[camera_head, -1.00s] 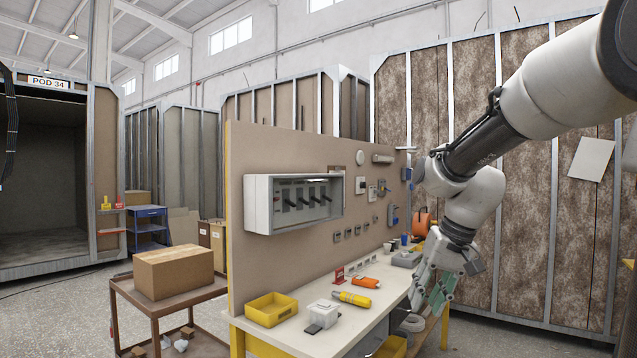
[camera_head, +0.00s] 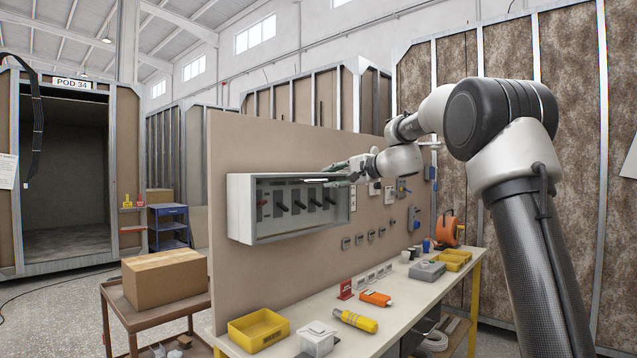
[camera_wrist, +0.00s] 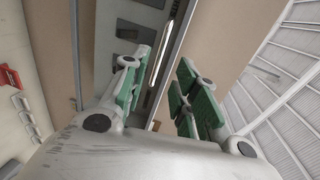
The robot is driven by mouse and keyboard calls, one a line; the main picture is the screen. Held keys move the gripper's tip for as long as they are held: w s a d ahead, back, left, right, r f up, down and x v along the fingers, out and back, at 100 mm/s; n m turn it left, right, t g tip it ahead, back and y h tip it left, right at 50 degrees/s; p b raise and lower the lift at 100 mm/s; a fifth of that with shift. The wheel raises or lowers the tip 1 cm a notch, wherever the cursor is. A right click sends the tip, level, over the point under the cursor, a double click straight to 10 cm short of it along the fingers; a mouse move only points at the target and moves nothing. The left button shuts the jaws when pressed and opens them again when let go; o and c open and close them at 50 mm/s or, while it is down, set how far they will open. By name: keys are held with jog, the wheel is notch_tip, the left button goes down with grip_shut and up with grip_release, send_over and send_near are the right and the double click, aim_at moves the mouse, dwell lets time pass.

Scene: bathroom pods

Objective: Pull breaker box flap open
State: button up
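The breaker box (camera_head: 240,210) is a pale grey case on the brown panel, with a row of several dark switches inside. Its front shows a frame with a see-through face; the flap looks closed. A bright thin strip (camera_head: 315,181) lies near the upper right of the front. My gripper (camera_head: 345,172) is at the box's upper right corner. In the wrist view my gripper (camera_wrist: 165,85) has its green-padded fingers apart, with the metal box edge (camera_wrist: 172,60) running between them. I cannot tell whether the fingers touch it.
The workbench (camera_head: 400,300) below holds a yellow tray (camera_head: 258,329), a white box (camera_head: 317,338), a yellow flashlight (camera_head: 355,320) and an orange tool (camera_head: 375,298). Switches and sockets (camera_head: 375,190) stick out of the panel to the right. A cardboard box (camera_head: 165,277) stands on a cart at left.

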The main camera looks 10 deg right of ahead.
aim_at(320, 181)
jog(key=x, duration=0.6)
jog(key=shift+w+a+f, duration=0.15)
jog(key=shift+w+a, duration=0.1)
jog(key=shift+w, duration=0.05)
grip_shut()
